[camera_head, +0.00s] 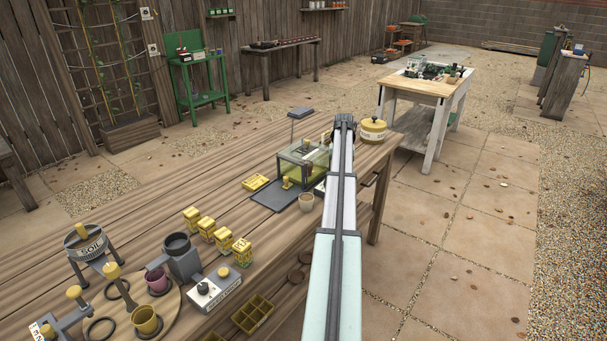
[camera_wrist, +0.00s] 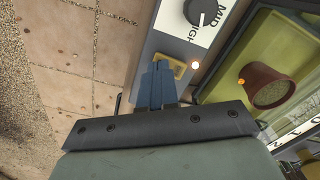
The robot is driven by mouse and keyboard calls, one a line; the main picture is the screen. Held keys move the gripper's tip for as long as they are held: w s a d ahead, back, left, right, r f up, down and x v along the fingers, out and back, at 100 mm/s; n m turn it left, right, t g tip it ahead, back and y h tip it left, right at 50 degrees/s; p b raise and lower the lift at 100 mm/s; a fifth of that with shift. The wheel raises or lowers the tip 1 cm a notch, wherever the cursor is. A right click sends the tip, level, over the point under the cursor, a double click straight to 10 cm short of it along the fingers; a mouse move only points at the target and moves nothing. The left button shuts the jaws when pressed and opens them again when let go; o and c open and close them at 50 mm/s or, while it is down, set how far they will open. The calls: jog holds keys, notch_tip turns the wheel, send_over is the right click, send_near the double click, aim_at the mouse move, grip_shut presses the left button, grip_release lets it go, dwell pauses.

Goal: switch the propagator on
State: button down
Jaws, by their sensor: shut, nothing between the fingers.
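The propagator (camera_head: 303,162) is a clear-sided case with a yellow-green inside, on the long wooden bench in the head view. A yellow switch piece (camera_wrist: 178,66) sits below the dial, partly hidden by my fingers. A small lamp (camera_wrist: 195,65) beside it looks lit, pale with an orange rim. My gripper (camera_wrist: 160,68) is shut and empty, its blue fingertips over or against the yellow piece; contact cannot be told. My arm hides the gripper in the head view.
A brown pot (camera_wrist: 269,87) stands inside the case, with an orange glow near it. A round yellow tin (camera_head: 373,130) stands behind my arm. Paving lies open to the right.

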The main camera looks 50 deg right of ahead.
notch_tip(320, 180, up, 6)
dwell(0.8)
dwell(0.4)
